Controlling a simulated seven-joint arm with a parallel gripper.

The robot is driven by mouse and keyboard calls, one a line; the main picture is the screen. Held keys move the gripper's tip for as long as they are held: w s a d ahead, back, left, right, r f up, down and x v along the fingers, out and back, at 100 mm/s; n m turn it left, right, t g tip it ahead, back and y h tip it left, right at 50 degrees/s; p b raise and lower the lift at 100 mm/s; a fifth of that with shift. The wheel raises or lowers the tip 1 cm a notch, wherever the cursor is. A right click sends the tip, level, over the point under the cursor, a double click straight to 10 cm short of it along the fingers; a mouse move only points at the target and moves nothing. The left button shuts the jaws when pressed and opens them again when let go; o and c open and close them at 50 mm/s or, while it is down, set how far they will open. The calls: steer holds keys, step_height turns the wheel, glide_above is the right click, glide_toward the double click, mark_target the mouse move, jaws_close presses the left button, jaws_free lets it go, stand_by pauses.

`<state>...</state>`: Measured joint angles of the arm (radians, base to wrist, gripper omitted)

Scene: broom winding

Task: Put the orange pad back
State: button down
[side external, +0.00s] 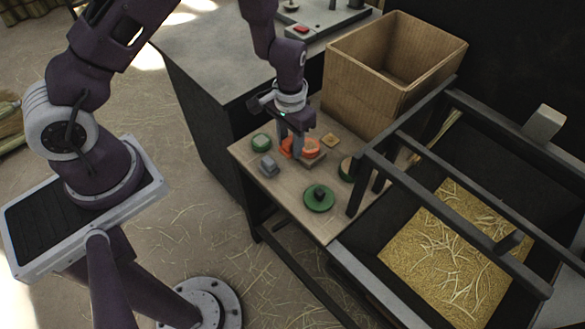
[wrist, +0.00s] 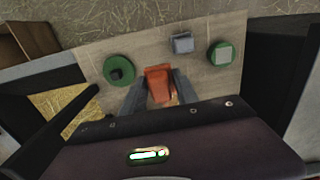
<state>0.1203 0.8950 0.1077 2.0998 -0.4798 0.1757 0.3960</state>
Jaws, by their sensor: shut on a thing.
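The orange pad (wrist: 158,80) is between the two fingers of my gripper (wrist: 149,97) in the wrist view. My gripper (side external: 296,152) is shut on it, low over the small wooden table. In the side view orange (side external: 312,146) shows at and beside the fingertips. A pale block or base seems to lie under the fingers there; the gripper hides part of it, and I cannot tell whether the pad touches it.
On the table (side external: 291,189) are a green disc with a dark knob (side external: 319,198), a green round piece (side external: 261,141), a grey block (side external: 267,165) and a small yellowish square (side external: 330,140). A cardboard box (side external: 390,75) stands behind. A dark-framed straw bin (side external: 450,250) is at right.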

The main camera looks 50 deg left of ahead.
mark_target(286, 186)
steer(key=s+f, duration=0.1)
steer(key=f, duration=0.2)
steer(key=s+d+f, duration=0.1)
steer(key=f, duration=0.3)
steer(key=s+f, duration=0.1)
steer(key=f, duration=0.2)
steer(key=shift+d+f, duration=0.2)
steer(key=shift+f, duration=0.1)
steer(key=c, duration=0.9)
jaws_free()
steer(key=shift+f, duration=0.1)
